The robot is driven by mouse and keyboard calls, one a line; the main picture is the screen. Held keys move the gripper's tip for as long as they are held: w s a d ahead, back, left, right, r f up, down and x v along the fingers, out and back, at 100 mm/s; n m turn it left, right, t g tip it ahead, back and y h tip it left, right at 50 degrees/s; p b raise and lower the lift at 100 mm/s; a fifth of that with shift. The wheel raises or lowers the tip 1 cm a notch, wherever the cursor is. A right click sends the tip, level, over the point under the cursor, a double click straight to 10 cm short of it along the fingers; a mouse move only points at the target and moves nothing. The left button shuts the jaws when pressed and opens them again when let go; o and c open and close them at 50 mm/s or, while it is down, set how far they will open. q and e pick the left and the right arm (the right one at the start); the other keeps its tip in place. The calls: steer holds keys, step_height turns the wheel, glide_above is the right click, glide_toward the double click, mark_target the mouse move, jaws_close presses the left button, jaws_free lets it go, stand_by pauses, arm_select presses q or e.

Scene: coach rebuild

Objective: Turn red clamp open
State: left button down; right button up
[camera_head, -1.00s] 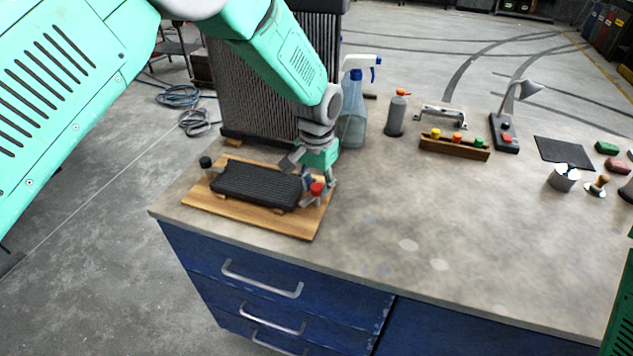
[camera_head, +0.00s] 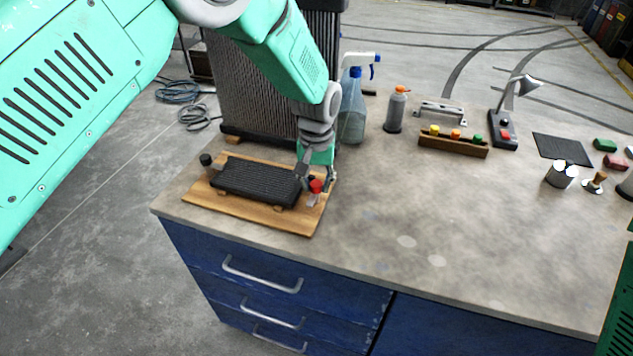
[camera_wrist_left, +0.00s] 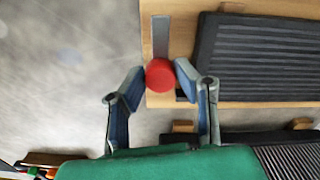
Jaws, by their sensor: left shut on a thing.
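The red clamp (camera_head: 316,186) is a round red knob on a grey metal strip at the right end of the wooden board (camera_head: 274,219). It also shows in the left wrist view (camera_wrist_left: 160,75), at the board's edge. My left gripper (camera_head: 317,182) comes down over it from behind. In the wrist view the gripper's two fingers (camera_wrist_left: 159,76) stand on either side of the red knob and close on it. A black ribbed block (camera_head: 258,182) lies on the board beside the clamp. My right gripper is not in view.
A black knob (camera_head: 206,160) stands at the board's left end. A large ribbed radiator (camera_head: 262,90) stands behind the board. A spray bottle (camera_head: 353,108) and a grey bottle (camera_head: 396,110) stand to the right. The bench's middle (camera_head: 430,215) is clear.

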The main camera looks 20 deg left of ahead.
mark_target(318, 182)
arm_select(q)
steer(key=shift+w+r, duration=0.25)
steer(key=shift+w, duration=0.05)
steer(key=c, duration=1.3)
jaws_free()
steer(key=shift+o, duration=0.2)
steer(key=shift+f, duration=0.2)
steer(key=shift+s+r, duration=0.1)
steer(key=shift+r, duration=0.05)
step_height(318, 182, up, 12)
steer(key=shift+f, duration=0.2)
